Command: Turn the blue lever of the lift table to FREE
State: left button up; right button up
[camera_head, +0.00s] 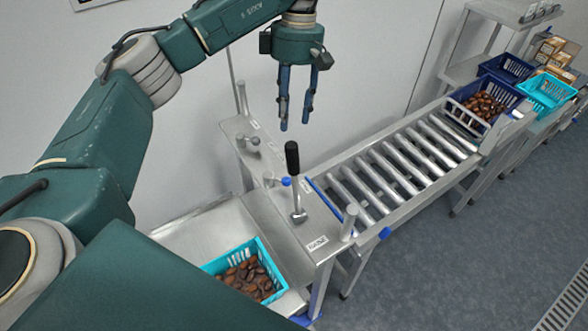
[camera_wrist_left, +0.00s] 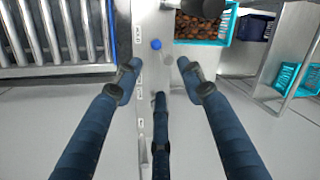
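A small lever with a blue knob (camera_head: 286,181) sits on the grey metal top (camera_head: 318,222) of the lift table, beside small white labels. The blue knob also shows in the left wrist view (camera_wrist_left: 156,44), just beyond the fingertips. Which label the lever points at is too small to tell. A taller upright lever with a black grip (camera_head: 292,158) stands right by it. My left gripper (camera_head: 295,124) hangs above the levers, fingers pointing down, spread and empty. Its fingers also show apart in the left wrist view (camera_wrist_left: 159,76). My right gripper is not in view.
A turquoise crate of dates (camera_head: 262,262) stands at the front of the table. A roller conveyor (camera_head: 400,165) runs right to a navy crate of dates (camera_head: 515,97) and a turquoise crate (camera_head: 548,90). Grey posts (camera_head: 349,222) rise near the levers. A wall stands behind.

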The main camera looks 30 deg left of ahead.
pick_arm(q)
notch_tip(320, 180, down, 5)
jog(key=s+b, duration=0.1)
jog(key=b, duration=0.8)
send_near(286, 178)
jog(key=f+p, duration=0.1)
jog(key=f, duration=0.1)
jog(key=s+f, duration=0.1)
jog(key=f, duration=0.2)
jog(key=f+p, duration=0.1)
jog(key=f, duration=0.2)
jog(key=shift+s+d+p, duration=0.1)
jog(key=shift+s+p, duration=0.1)
jog(key=shift+p, duration=0.1)
jog(key=shift+f, duration=0.6)
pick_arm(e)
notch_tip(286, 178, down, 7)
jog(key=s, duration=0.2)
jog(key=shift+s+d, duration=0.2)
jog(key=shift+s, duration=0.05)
pick_arm(q)
grip_shut()
